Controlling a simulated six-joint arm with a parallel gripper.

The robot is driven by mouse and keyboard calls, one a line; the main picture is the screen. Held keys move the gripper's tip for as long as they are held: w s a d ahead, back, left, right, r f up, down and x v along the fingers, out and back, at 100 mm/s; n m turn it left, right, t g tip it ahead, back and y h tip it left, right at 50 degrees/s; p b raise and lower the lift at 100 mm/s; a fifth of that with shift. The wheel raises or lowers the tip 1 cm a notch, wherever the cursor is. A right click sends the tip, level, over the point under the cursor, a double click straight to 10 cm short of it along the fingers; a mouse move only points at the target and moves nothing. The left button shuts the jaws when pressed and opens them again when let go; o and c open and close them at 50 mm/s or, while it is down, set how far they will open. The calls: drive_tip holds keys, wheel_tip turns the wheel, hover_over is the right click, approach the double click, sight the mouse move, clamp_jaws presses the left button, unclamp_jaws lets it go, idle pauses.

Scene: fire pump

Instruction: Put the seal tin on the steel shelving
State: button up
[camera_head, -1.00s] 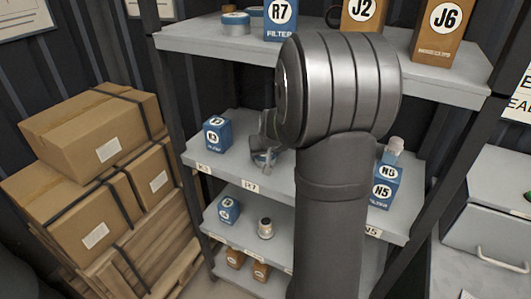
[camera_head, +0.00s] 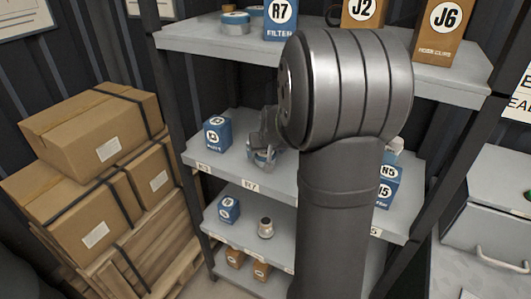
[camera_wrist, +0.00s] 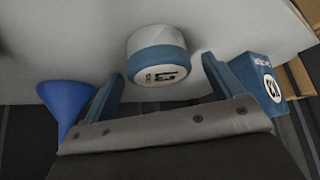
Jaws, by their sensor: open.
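A round white and blue tin (camera_wrist: 157,55) with a black-and-white label stands on a pale grey surface in the wrist view. It looks like the seal tin. My gripper (camera_wrist: 163,68) is open, with one blue finger to either side of the tin and visible gaps between. In the head view my gripper (camera_head: 264,138) is over the middle shelf, just above the tin (camera_head: 262,157), which it partly hides. The steel shelving (camera_head: 210,40) fills the middle of the head view. More blue and grey round tins (camera_head: 235,20) stand on its top shelf.
A blue funnel (camera_wrist: 66,104) and a blue box (camera_wrist: 260,80) flank the gripper in the wrist view. A blue box (camera_head: 217,135) stands left on the middle shelf; N5 boxes (camera_head: 388,185) stand right, partly behind my arm. Cartons (camera_head: 95,125) are stacked at left.

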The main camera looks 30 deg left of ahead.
drive_tip(key=v, duration=1)
drive_tip(key=shift+r, duration=0.3)
drive_tip(key=x, duration=1.2)
drive_tip(key=shift+s+f, duration=0.15)
drive_tip(key=shift+f, duration=0.1)
drive_tip(key=shift+d+r, duration=0.1)
drive_tip(key=shift+r, duration=0.1)
